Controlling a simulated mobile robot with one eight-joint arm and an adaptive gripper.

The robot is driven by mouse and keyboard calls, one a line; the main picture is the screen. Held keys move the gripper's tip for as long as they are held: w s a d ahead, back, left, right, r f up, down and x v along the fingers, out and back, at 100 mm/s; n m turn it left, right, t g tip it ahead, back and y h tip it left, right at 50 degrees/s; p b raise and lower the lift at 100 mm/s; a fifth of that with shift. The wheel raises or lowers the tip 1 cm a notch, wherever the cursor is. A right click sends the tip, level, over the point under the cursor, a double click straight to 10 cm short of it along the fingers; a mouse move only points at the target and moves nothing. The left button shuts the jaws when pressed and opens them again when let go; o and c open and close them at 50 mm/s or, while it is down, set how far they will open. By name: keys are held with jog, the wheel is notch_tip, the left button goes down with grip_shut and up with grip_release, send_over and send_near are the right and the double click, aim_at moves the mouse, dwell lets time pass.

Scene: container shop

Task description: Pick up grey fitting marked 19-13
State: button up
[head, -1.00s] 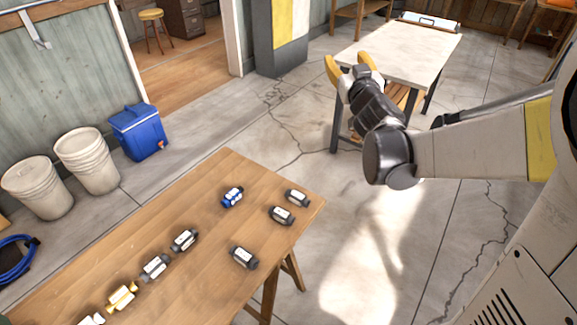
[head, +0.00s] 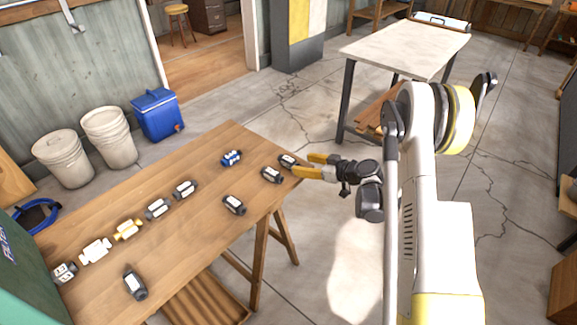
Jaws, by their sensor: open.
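Several small fittings with white labels lie on the wooden table. The labels are too small to read, so I cannot tell which fitting is marked 19-13. Dark grey ones lie at the right end (head: 288,161), just in front of that (head: 271,174), near the front edge (head: 234,204) and at the near left (head: 135,283). Two greyer ones lie in the middle row, one (head: 185,189) behind the other (head: 157,208). My gripper (head: 308,166) is open, its yellow fingers pointing left at the table's right corner, close to the rightmost dark fitting. It holds nothing.
A blue fitting (head: 231,158), a yellow fitting (head: 128,229), a white fitting (head: 95,250) and another labelled one (head: 65,272) share the wooden table (head: 190,245). A pale-topped table (head: 405,48) stands behind my arm. Buckets (head: 108,137) and a blue cooler (head: 157,114) stand beyond.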

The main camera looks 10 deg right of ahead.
aim_at(294, 162)
jog(key=b+x, duration=0.3)
jog(key=x, duration=0.4)
jog(key=shift+w+a+f, duration=0.1)
jog(key=shift+w+f, duration=0.1)
jog(key=shift+w, duration=0.15)
grip_shut()
